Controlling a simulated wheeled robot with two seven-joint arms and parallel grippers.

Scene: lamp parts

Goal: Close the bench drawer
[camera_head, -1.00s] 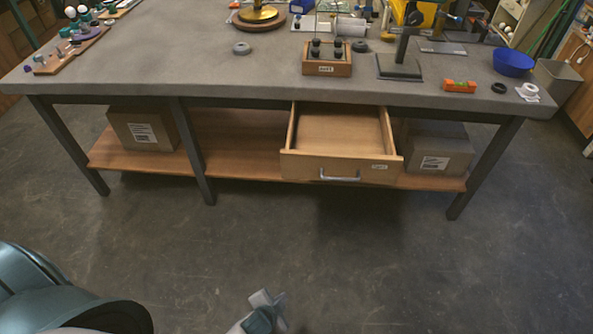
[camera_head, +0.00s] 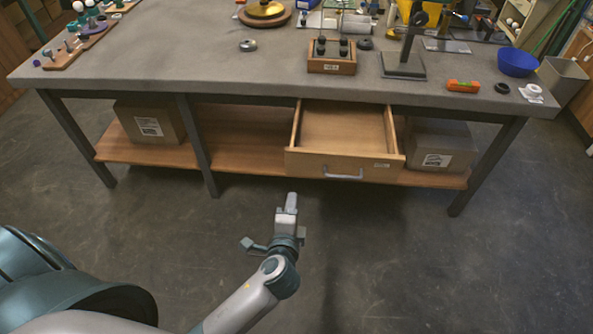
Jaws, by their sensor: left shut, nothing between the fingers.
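The bench drawer (camera_head: 335,164) is pulled out from under the bench top, with its inside visible and empty. It has a pale wooden front with a silver bar handle (camera_head: 343,175) and a small label. My left gripper (camera_head: 290,200) is shut and empty. In the picture it is below and left of the drawer front, apart from the handle. My right gripper does not show.
Cardboard boxes (camera_head: 150,122) sit on the lower shelf (camera_head: 240,150). The floor before the bench is clear.

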